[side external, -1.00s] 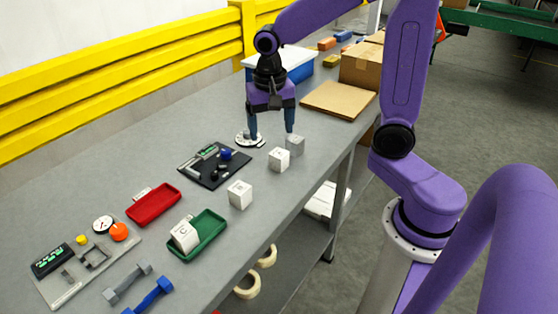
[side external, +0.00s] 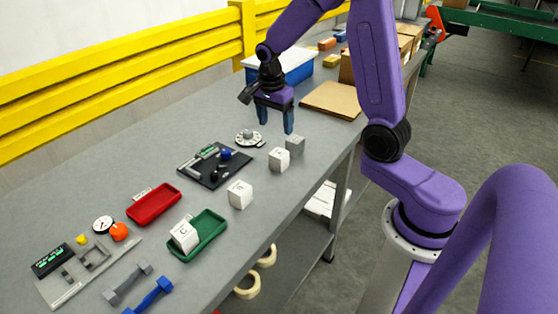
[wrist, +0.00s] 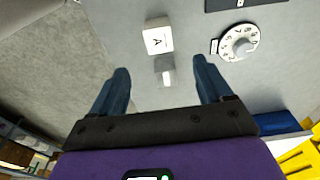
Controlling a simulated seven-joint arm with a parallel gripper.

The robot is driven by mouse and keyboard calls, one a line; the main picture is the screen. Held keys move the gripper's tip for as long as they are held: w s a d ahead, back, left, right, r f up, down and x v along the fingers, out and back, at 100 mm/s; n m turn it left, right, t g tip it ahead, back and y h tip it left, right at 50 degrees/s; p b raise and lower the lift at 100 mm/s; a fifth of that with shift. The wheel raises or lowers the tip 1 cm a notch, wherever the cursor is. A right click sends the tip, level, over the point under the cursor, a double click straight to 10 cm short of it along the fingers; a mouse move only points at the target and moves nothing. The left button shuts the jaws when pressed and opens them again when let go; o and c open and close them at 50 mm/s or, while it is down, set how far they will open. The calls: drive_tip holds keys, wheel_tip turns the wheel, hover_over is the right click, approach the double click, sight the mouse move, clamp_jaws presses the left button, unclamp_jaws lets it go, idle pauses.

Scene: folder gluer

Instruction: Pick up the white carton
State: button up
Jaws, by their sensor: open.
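Several small white cartons with letters stand on the grey bench. One marked A (side external: 279,160) stands nearest my gripper; it also shows in the wrist view (wrist: 158,38). A second white carton (side external: 240,194) stands nearer the camera, and one marked C (side external: 184,236) is in the green tray (side external: 222,226). A grey block (side external: 296,145) stands right behind the A carton and shows in the wrist view (wrist: 164,72). My gripper (side external: 275,121) is open and empty above the bench, behind these two. In the wrist view, the grey block appears between my fingertips (wrist: 161,70), with the A carton beyond.
A white dial (side external: 249,138) and a black board with small parts (side external: 213,166) lie left of the cartons. A red tray (side external: 153,205) is further left. A flat brown cardboard (side external: 332,100) and a blue bin (side external: 298,70) are behind. A yellow rail (side external: 120,75) borders the bench.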

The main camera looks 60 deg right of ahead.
sight(279, 153)
drive_tip(key=f, duration=0.4)
drive_tip(key=d+f, duration=0.1)
drive_tip(key=f, duration=0.7)
drive_tip(key=shift+s+d+f, duration=0.1)
drive_tip(key=shift+d, duration=0.1)
drive_tip(key=shift+c, duration=0.4)
drive_tip(key=c, duration=0.9)
